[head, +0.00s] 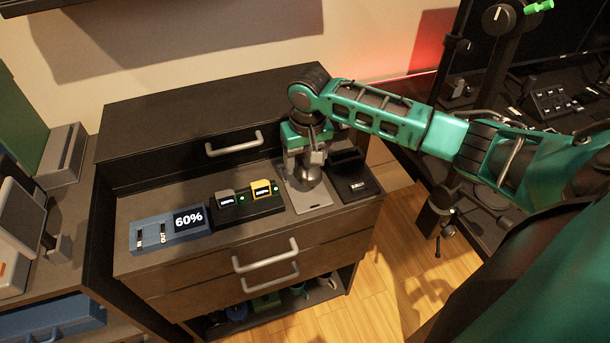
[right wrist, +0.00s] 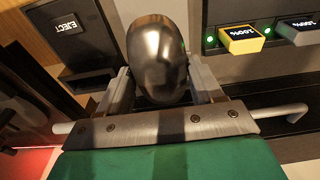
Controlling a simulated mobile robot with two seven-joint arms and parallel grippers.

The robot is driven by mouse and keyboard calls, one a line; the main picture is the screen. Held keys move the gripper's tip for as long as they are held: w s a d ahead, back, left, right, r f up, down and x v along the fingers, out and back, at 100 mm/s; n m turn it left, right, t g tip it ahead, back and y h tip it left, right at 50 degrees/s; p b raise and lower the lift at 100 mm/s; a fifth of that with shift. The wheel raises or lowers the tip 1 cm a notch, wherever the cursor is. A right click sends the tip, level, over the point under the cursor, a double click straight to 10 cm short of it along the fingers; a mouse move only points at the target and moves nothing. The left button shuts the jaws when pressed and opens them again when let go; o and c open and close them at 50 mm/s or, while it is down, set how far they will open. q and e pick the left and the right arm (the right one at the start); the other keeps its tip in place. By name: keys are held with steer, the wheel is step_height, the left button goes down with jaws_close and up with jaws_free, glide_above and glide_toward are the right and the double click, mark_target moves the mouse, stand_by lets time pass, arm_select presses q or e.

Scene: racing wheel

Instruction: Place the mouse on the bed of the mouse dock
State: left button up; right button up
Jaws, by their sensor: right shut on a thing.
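The mouse (head: 308,176) is a smooth, dark metallic rounded body. My right gripper (head: 307,155) points down and is shut on it. In the right wrist view the mouse (right wrist: 157,55) sits between the two fingers of the gripper (right wrist: 160,88). The mouse dock has a flat grey bed (head: 320,197) and a black block (head: 355,181) on its right. The block's EJECT label shows in the right wrist view (right wrist: 70,28). The mouse is over the grey bed; I cannot tell whether it touches it. My left gripper is not in view.
Left of the dock on the cabinet top are a charger (head: 247,208) with a grey and a yellow block, and a blue box (head: 168,232) reading 60%. A drawer handle (head: 234,143) is close behind. Wooden floor (head: 390,285) shows to the right.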

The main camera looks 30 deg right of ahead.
step_height(320, 180, down, 5)
steer(key=shift+b, duration=0.4)
steer(key=shift+r, duration=0.1)
steer(key=o, duration=1.1)
